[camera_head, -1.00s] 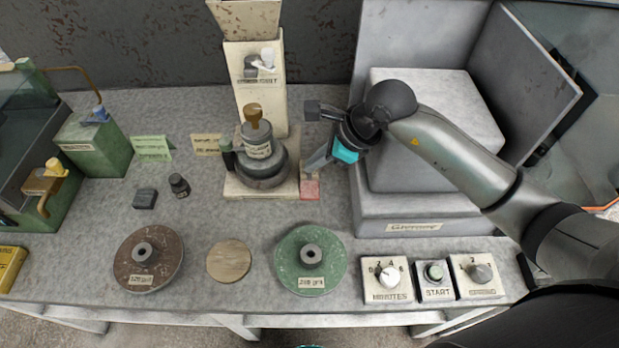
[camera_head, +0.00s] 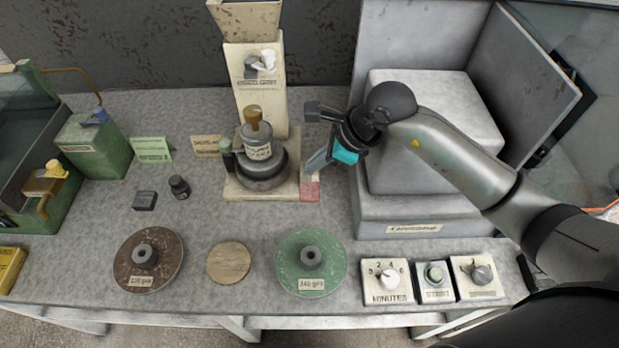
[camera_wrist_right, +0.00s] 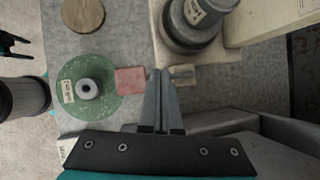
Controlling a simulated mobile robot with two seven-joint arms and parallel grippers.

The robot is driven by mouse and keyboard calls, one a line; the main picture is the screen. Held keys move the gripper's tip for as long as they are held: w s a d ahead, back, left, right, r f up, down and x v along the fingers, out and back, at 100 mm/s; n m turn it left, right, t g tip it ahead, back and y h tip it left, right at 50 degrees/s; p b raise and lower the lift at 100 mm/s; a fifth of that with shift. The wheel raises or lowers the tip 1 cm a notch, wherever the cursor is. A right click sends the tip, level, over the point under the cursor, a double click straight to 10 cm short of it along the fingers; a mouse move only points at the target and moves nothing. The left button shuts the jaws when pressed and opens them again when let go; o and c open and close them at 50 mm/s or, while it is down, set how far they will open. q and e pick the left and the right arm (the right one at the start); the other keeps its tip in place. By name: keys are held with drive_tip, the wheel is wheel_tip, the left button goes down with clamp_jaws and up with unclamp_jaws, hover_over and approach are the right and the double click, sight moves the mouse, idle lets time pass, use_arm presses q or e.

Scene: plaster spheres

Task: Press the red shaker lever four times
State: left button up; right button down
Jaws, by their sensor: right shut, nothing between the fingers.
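The red shaker lever (camera_head: 310,190) is a small flat red pad beside the cream base of the grey shaker (camera_head: 263,168). In the right wrist view the red pad (camera_wrist_right: 130,81) lies just left of my right gripper's fingertips. My right gripper (camera_head: 312,170) comes in from the right, with its tips close above the lever's far end. In the wrist view its fingers (camera_wrist_right: 160,76) are together with nothing between them. I cannot tell whether the tips touch the lever.
A grey boxy machine (camera_head: 420,210) stands close on the right of the lever. A green disc (camera_head: 330,275), a brown disc (camera_head: 125,265) and a tan disc (camera_head: 229,262) lie along the front. Control boxes (camera_head: 390,297) sit at front right.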

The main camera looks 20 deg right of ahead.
sight(315, 184)
drive_tip(key=shift+f, duration=0.1)
idle(0.7)
drive_tip(key=shift+s+f+b, duration=0.15)
drive_tip(key=shift+f+b, duration=0.15)
drive_tip(key=shift+b, duration=0.1)
drive_tip(key=shift+s+a+f+b, duration=0.1)
drive_tip(key=shift+s+f+b, duration=0.15)
drive_tip(key=shift+f+b, duration=0.3)
drive_tip(key=shift+s+a+f+b, duration=0.1)
drive_tip(key=shift+s+f+b, duration=0.2)
drive_tip(key=shift+f, duration=0.35)
drive_tip(key=shift+s+a+f+b, duration=0.1)
drive_tip(key=shift+s+f+b, duration=0.15)
drive_tip(key=shift+f+b, duration=0.3)
idle(2.0)
drive_tip(key=r, duration=0.1)
drive_tip(key=w+r+p, duration=0.1)
drive_tip(key=r+p, duration=0.1)
drive_tip(key=r, duration=0.1)
drive_tip(key=shift+w+d+r, duration=0.1)
drive_tip(key=shift+w+d, duration=0.15)
drive_tip(key=shift+w, duration=0.15)
idle(0.3)
drive_tip(key=shift+r, duration=0.15)
